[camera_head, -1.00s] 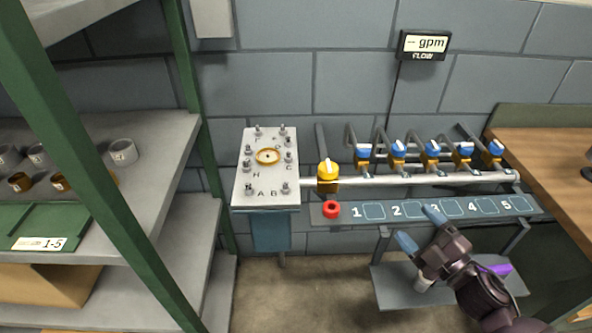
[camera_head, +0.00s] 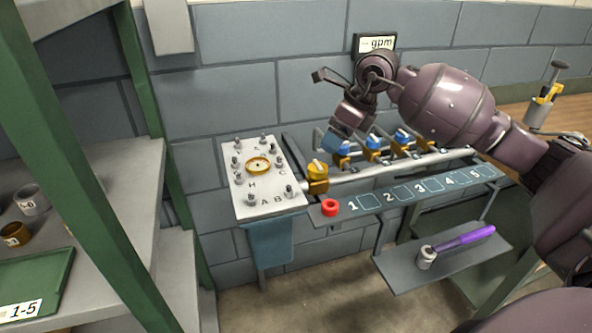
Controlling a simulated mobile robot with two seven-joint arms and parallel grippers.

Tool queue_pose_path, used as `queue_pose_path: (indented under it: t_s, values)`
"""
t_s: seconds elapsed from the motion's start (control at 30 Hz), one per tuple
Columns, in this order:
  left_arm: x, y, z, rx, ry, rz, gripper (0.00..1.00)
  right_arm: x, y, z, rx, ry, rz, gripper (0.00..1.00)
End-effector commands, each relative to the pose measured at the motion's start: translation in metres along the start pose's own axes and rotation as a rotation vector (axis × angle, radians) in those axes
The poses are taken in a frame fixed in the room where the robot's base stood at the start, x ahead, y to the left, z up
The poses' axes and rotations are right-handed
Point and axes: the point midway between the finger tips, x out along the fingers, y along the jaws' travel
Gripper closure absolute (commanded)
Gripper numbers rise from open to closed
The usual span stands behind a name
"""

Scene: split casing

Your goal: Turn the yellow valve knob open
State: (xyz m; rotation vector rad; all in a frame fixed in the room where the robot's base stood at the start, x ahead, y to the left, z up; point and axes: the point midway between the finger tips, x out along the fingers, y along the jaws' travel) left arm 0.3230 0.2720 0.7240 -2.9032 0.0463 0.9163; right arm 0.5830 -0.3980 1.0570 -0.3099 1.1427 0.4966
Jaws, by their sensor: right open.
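The yellow valve knob (camera_head: 317,169) sits on a brass body at the left end of the grey pipe, beside the white lettered plate (camera_head: 251,205). Its top shows a pale mark. The arm reaches in from the right. My left gripper is not in view.
Several blue-topped valves (camera_head: 373,142) stand along the pipe, partly hidden by my right arm. A purple-handled tool (camera_head: 464,238) rests on the lower shelf (camera_head: 400,275). A green-framed rack (camera_head: 150,112) stands at left.

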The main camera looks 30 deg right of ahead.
Motion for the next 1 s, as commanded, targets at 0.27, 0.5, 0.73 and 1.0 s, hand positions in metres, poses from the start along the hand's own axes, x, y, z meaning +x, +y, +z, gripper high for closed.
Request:
queue_pose_path:
  t_s: [0.27, 0.5, 0.73, 1.0]
  values:
    - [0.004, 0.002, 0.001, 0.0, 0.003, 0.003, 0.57, 0.021, -0.003, -0.001, -0.002, 0.012, -0.015, 0.24]
    - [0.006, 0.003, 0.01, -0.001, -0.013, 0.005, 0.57, 0.064, -0.004, -0.001, -0.002, 0.011, -0.013, 0.24]
    - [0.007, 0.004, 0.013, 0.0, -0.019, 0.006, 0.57, 0.094, -0.004, -0.002, -0.002, 0.011, -0.014, 0.24]
    - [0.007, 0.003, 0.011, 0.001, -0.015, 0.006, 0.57, 0.105, -0.005, -0.001, -0.003, 0.009, -0.016, 0.24]
